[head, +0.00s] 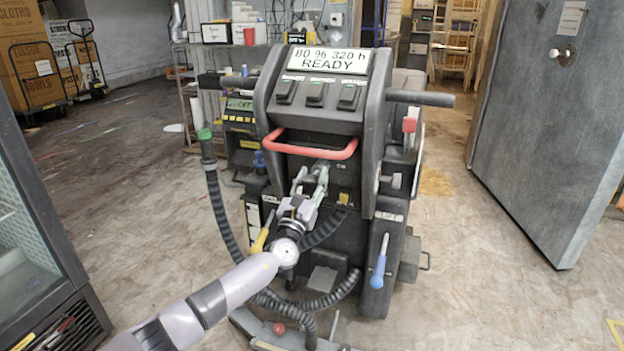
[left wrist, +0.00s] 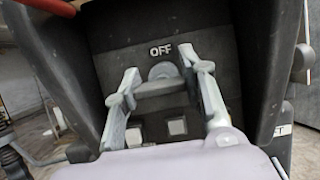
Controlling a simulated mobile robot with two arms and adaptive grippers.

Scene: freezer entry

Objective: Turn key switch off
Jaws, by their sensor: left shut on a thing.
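The key switch shows in the left wrist view as a grey rounded key (left wrist: 163,72) with a flat bar across it, on a dark recessed panel (left wrist: 115,66). White letters reading OFF stand just above it. My left gripper (left wrist: 160,82) has its fingers on either side of the key and is shut on it. In the head view my left gripper (head: 314,172) reaches into the front of the dark machine (head: 322,135), below its red handle bar (head: 310,150); it largely hides the key there. The machine's display (head: 328,61) reads "80 % 320 h READY". My right gripper is not in view.
The red handle bar juts out just above my left gripper. A black ribbed hose (head: 222,215) hangs at the machine's left. A blue-handled lever (head: 379,268) is at lower right. A large grey door (head: 555,130) stands at right. Open floor (head: 450,300) lies between.

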